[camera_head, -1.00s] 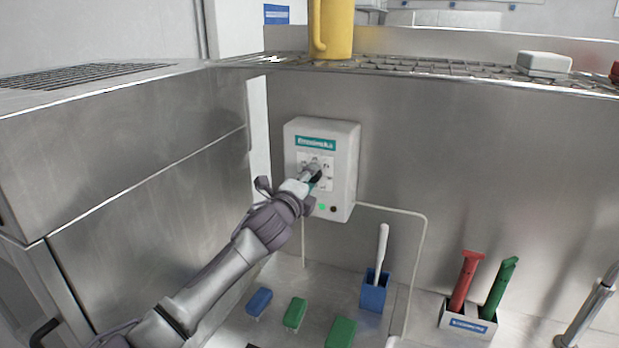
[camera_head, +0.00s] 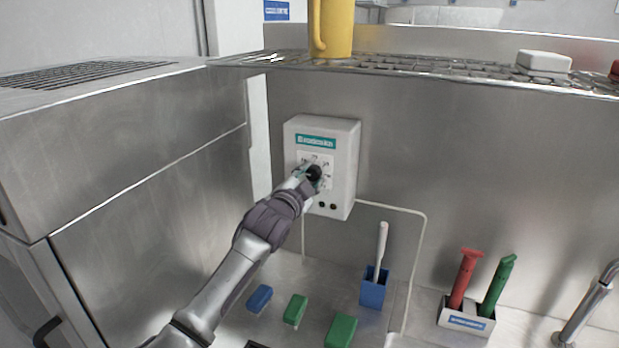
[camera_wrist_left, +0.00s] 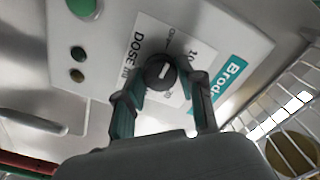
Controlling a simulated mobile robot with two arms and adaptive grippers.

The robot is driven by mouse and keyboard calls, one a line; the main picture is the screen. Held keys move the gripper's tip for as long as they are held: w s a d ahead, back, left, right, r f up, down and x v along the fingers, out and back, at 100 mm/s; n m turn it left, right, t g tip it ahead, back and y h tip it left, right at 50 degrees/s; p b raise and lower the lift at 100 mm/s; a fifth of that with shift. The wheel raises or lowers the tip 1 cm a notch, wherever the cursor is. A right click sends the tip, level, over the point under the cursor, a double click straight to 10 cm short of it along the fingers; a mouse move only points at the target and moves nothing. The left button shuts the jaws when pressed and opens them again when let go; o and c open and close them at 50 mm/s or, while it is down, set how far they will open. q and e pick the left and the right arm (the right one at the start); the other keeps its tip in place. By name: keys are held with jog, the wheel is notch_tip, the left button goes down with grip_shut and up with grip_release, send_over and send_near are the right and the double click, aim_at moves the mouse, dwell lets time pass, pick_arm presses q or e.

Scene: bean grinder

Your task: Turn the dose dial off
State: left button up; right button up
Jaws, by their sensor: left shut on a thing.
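The dose dial (camera_head: 314,172) is a round black knob on the front of a white wall box (camera_head: 341,165). In the left wrist view the dial (camera_wrist_left: 160,73) carries a white pointer line, with a white label marked DOSE around it. I cannot read for sure which mark the line points at. My left gripper (camera_wrist_left: 163,88) is shut on the dial, one finger on each side. In the head view the gripper (camera_head: 310,176) partly covers the label. Two small lamps (camera_head: 327,205) below the dial look dark. My right gripper is not in view.
A cable runs from the box along the steel wall. Below stand a blue holder (camera_head: 374,290) with a white-handled tool, blue and green blocks (camera_head: 295,310), and a caddy (camera_head: 467,318) with red and green tools. A yellow jug (camera_head: 332,30) stands on the shelf above.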

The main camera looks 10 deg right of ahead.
pick_arm(q)
jog(key=shift+f+n, duration=0.1)
jog(key=shift+n, duration=0.9)
jog(key=o, duration=1.1)
jog(key=shift+o, duration=0.2)
jog(key=v, duration=1.2)
